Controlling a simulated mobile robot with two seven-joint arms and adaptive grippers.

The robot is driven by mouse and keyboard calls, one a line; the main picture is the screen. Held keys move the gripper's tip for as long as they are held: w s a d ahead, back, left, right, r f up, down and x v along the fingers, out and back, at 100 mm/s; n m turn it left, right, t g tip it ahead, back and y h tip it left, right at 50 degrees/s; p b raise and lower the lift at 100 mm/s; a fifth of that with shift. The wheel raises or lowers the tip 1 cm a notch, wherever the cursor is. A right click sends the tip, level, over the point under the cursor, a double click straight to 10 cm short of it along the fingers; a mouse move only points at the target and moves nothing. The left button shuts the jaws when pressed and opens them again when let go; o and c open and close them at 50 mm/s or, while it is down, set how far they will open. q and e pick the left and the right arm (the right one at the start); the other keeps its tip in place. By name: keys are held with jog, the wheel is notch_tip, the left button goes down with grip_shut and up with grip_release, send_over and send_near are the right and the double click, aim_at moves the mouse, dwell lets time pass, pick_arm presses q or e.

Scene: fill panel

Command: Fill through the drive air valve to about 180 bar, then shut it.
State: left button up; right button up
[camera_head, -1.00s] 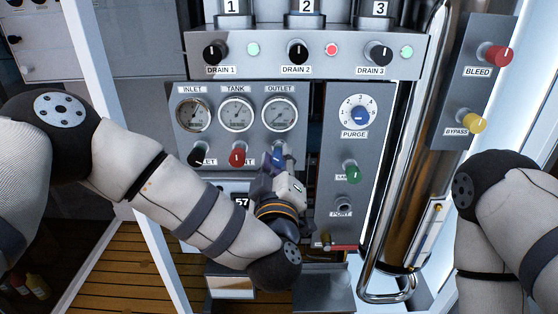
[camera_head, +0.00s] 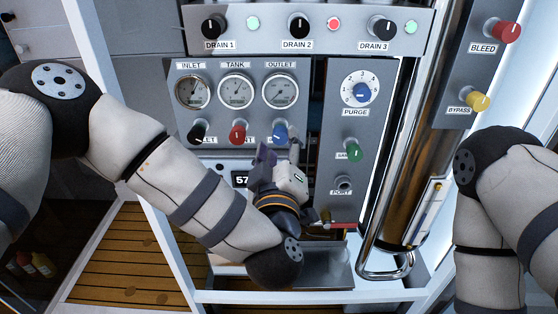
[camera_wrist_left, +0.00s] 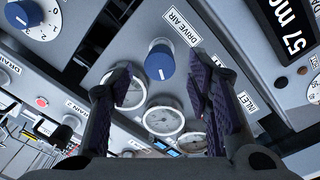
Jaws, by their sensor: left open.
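The drive air valve is a blue knob (camera_head: 280,133) below the OUTLET gauge (camera_head: 280,90) in the head view. In the left wrist view the blue knob (camera_wrist_left: 160,62) stands beside its DRIVE AIR label. My left gripper (camera_head: 278,158) is open and empty just below the knob in the head view. In the left wrist view the open fingers (camera_wrist_left: 165,90) are spread, with the knob beyond them and not held. The INLET (camera_head: 193,91) and TANK (camera_head: 236,90) gauges are too small to read exactly. My right gripper is out of view; only my right arm shows.
A black knob (camera_head: 203,132) and a red knob (camera_head: 237,134) sit left of the blue one. The purge dial (camera_head: 361,93) and a green knob (camera_head: 354,152) are to the right. A display (camera_head: 241,180) is partly hidden by my left arm.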

pick_arm(q)
jog(key=s, duration=0.9)
jog(key=shift+a+f, duration=0.15)
jog(key=shift+f, duration=0.05)
jog(key=shift+s, duration=0.1)
dwell(4.0)
